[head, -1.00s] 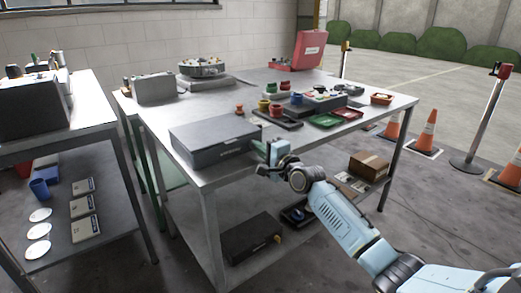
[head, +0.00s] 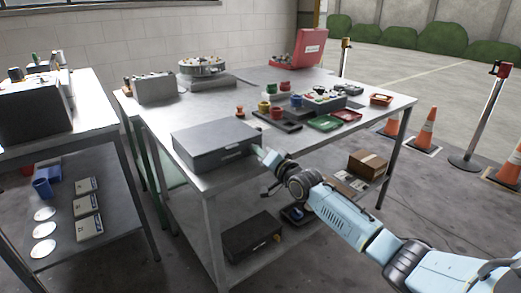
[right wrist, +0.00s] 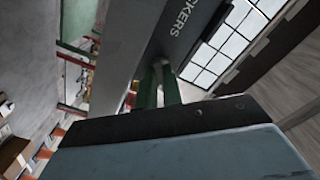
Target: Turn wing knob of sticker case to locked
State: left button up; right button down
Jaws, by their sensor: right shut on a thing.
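The sticker case (head: 212,143) is a flat grey box lying at the near left part of the metal table. In the right wrist view its grey face (right wrist: 183,28) fills the upper middle, with the letters "CKERS" showing. My right gripper (head: 261,152) is at the right end of the case's front side. Its green fingers (right wrist: 162,88) reach up to the case face and are shut on the wing knob. The fingers cover most of the knob, so its angle cannot be told. My left gripper is not in view.
Red, yellow and blue cups, a green tray (head: 324,122) and a red tray stand right of the case. A red case (head: 306,48) stands at the back. A dark box (head: 250,238) and a cardboard box (head: 368,163) lie on the lower shelf.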

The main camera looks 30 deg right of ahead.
jog(key=n+p, duration=0.3)
jog(key=n, duration=0.2)
jog(key=shift+r+n, duration=0.1)
jog(key=shift+n, duration=0.2)
jog(key=n+p, duration=0.1)
jog(key=n, duration=0.1)
jog(key=shift+n, duration=0.4)
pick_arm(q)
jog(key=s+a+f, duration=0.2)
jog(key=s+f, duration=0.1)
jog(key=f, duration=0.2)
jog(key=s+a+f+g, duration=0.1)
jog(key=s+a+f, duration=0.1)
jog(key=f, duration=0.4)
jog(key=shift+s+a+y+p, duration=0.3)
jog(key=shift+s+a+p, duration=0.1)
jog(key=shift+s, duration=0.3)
pick_arm(e)
jog(key=shift+n, duration=0.8)
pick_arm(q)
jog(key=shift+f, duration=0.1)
pick_arm(e)
jog(key=c, duration=1.8)
grip_release()
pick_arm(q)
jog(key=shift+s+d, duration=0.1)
pick_arm(e)
jog(key=shift+s, duration=0.1)
